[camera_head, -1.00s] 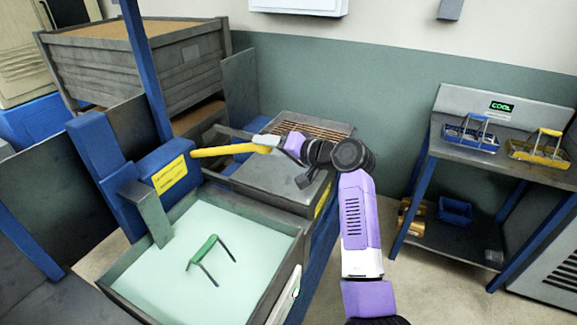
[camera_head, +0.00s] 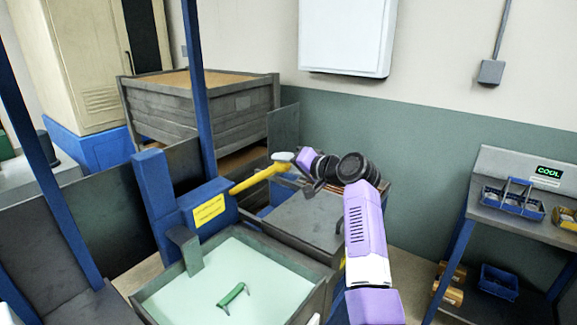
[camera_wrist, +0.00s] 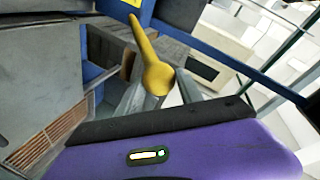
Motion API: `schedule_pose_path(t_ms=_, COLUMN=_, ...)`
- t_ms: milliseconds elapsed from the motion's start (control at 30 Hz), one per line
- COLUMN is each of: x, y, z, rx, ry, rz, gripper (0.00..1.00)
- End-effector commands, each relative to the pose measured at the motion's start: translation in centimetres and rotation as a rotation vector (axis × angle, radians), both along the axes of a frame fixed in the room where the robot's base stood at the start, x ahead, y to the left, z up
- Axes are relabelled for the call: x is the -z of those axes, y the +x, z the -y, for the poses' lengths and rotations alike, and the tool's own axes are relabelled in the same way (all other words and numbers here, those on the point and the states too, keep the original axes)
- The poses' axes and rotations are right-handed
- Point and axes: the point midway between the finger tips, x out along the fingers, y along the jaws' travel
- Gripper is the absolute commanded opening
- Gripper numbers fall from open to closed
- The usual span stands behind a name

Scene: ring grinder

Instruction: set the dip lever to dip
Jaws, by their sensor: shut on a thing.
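The yellow dip lever (camera_head: 262,178) sticks out to the right from a blue housing with a yellow label (camera_head: 209,211), its outer end tilted upward. My gripper (camera_head: 285,158) is shut on the lever's outer end. In the wrist view, the lever's rounded knob (camera_wrist: 157,78) sits between my two grey fingers (camera_wrist: 160,90). Below the lever is a tank of pale green liquid (camera_head: 190,300). A green handle (camera_head: 233,295) shows low at the liquid's surface; whatever hangs under it is hidden.
A grey covered unit (camera_head: 305,217) stands right behind the tank. A blue post (camera_head: 197,80) rises left of the lever. A large grey bin (camera_head: 205,110) stands behind.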

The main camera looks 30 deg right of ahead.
Motion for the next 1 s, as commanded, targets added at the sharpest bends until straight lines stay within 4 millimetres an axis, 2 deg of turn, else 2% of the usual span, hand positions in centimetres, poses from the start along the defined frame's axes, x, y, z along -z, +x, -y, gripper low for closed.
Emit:
schedule_pose_path(t_ms=33, x=-2.0, y=0.6, z=-1.1, rx=-0.014, ry=-0.005, rz=0.034, gripper=0.00)
schedule_pose_path(t_ms=133, x=-2.0, y=0.6, z=-1.1, rx=-0.014, ry=-0.005, rz=0.035, gripper=0.00)
schedule_pose_path(t_ms=167, x=-2.0, y=0.5, z=-1.1, rx=-0.014, ry=-0.005, rz=0.035, gripper=0.45)
schedule_pose_path(t_ms=200, x=-2.1, y=0.5, z=-1.1, rx=-0.015, ry=-0.006, rz=0.035, gripper=0.52)
schedule_pose_path(t_ms=667, x=-1.8, y=0.2, z=-0.8, rx=-0.012, ry=-0.004, rz=0.031, gripper=0.52)
schedule_pose_path(t_ms=767, x=-1.9, y=-0.7, z=-0.6, rx=-0.012, ry=-0.004, rz=0.031, gripper=0.52)
schedule_pose_path(t_ms=1000, x=-2.6, y=-4.2, z=0.0, rx=-0.011, ry=-0.004, rz=0.030, gripper=0.52)
